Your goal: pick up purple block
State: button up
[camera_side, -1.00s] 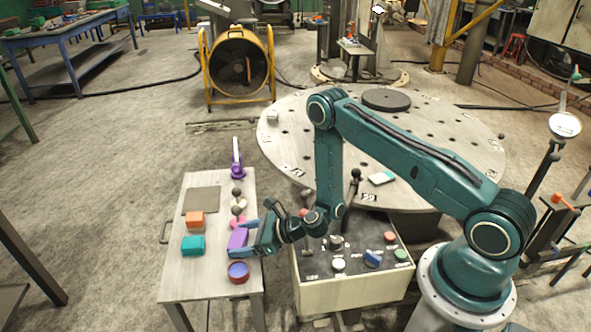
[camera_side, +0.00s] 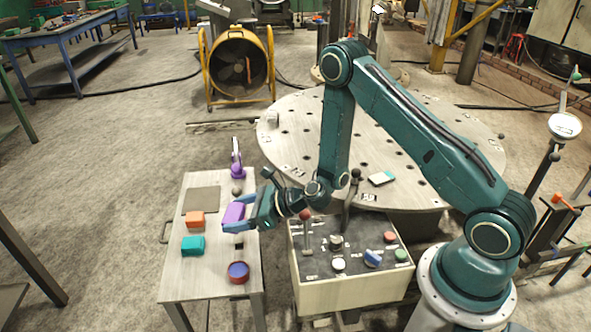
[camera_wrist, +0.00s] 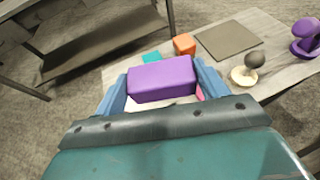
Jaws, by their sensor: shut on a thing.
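The purple block (camera_side: 233,213) is between the two blue fingers of my gripper (camera_side: 246,216), which is shut on it. In the wrist view the purple block (camera_wrist: 161,79) lies across the gap, with a finger against each end. In the side view the block appears raised above the small table (camera_side: 207,284). My gripper reaches in from the right and partly hides the things behind it.
On the table are an orange block (camera_side: 195,219), a teal block (camera_side: 193,246), a round red-and-purple piece (camera_side: 238,273), a grey plate (camera_side: 202,199) and a purple upright piece (camera_side: 237,165). A control box (camera_side: 345,285) with knobs stands to the right.

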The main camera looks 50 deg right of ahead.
aim_at(239, 213)
notch_tip(239, 213, up, 11)
dwell(0.6)
jog(key=shift+d, duration=0.1)
dwell(0.6)
jog(key=s+d+r+m+t+h, duration=0.1)
jog(key=s+d+r+m+h, duration=0.1)
jog(key=d+r, duration=0.4)
jog(key=shift+s+d+r+m+h, duration=0.2)
jog(key=shift+s+d+m+h, duration=0.15)
jog(key=shift+d, duration=0.8)
jog(key=shift+d, duration=0.1)
